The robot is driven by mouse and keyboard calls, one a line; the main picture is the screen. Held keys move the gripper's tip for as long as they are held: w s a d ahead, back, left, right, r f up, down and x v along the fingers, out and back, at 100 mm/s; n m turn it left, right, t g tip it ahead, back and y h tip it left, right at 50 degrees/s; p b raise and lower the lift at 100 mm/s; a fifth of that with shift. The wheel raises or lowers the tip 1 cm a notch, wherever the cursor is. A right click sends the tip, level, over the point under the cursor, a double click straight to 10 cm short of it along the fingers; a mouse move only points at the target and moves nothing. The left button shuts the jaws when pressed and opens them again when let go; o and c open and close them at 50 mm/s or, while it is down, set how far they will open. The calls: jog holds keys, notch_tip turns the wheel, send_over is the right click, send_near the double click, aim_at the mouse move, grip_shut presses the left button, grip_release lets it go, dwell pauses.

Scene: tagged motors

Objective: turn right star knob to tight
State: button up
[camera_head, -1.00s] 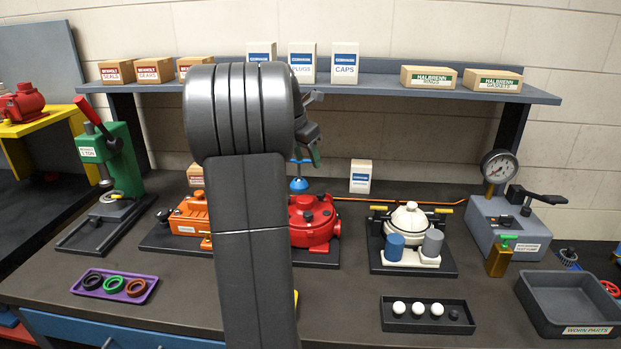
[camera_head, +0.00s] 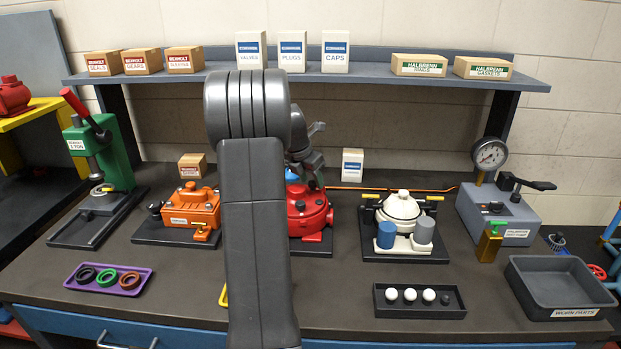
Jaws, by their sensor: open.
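A red round motor housing (camera_head: 314,218) stands on a dark plate at the bench's middle, its left side hidden behind my arm. A small dark knob shows on its top; I cannot tell a star shape. A cream round unit (camera_head: 402,207) with yellow-tipped side handles and two blue and grey cylinders stands to its right. No part is clearly legible as the right star knob. My gripper (camera_head: 317,183) is open, pointing down just over the red housing's top, partly hidden by my arm. I cannot tell whether it touches the housing.
An orange unit (camera_head: 191,208) and a green press (camera_head: 104,155) stand left. A grey gauge box (camera_head: 497,213) and a grey worn-parts bin (camera_head: 560,287) stand right. A black tray (camera_head: 419,311) with white balls and a purple tray (camera_head: 108,290) with rings lie in front. A shelf (camera_head: 365,83) runs above.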

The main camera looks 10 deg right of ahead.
jog(key=shift+f, duration=0.1)
jog(key=c, duration=1)
